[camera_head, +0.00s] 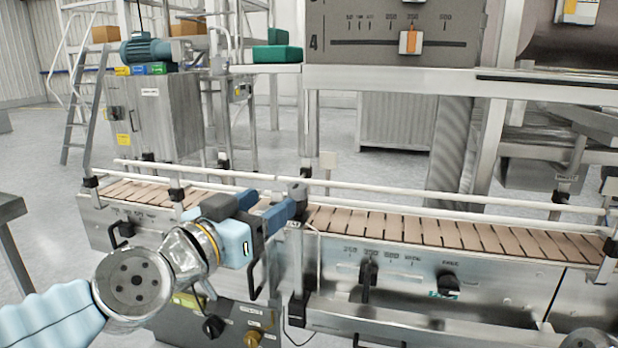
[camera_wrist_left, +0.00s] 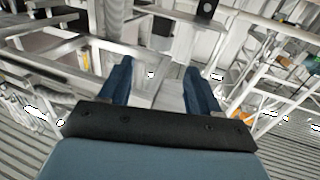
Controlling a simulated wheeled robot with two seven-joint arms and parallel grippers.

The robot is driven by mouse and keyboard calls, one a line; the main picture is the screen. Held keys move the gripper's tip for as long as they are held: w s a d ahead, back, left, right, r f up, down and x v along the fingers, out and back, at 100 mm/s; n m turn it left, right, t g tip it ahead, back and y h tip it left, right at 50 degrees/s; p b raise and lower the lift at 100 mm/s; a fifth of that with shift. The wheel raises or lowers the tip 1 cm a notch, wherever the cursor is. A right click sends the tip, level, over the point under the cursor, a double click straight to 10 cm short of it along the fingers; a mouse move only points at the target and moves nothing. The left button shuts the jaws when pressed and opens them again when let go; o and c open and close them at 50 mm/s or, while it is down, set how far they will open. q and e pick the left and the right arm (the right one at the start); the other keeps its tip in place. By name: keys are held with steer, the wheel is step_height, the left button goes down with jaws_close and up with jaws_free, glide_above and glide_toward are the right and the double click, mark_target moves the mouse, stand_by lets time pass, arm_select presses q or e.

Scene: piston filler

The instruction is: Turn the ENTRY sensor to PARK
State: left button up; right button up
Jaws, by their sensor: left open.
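A dark selector handle (camera_head: 369,275) sits on the conveyor's front panel, under a row of small marks that seem to read 250, 350, 500 and a word too blurred to be sure of. The handle stands roughly upright, near the second mark. A similar dark handle (camera_head: 122,229) sits at the conveyor's left end. I cannot tell which belongs to the ENTRY sensor. My left gripper (camera_head: 275,201) is open and empty beside the front rail, left of and above the first handle. Its blue fingers show apart in the wrist view (camera_wrist_left: 157,70).
The slatted conveyor (camera_head: 450,232) has white guide rails and a dark rail clamp (camera_head: 298,192) close by the left fingers. Another knob (camera_head: 448,283) is to the right. A control box (camera_head: 235,325) with knobs is below my left arm. A steel cabinet (camera_head: 150,115) stands behind.

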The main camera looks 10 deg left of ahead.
mark_target(302, 182)
arm_select(q)
steer(key=b+x, duration=0.1)
steer(key=x, duration=1)
steer(key=shift+w+d, duration=0.1)
steer(key=shift+w, duration=0.25)
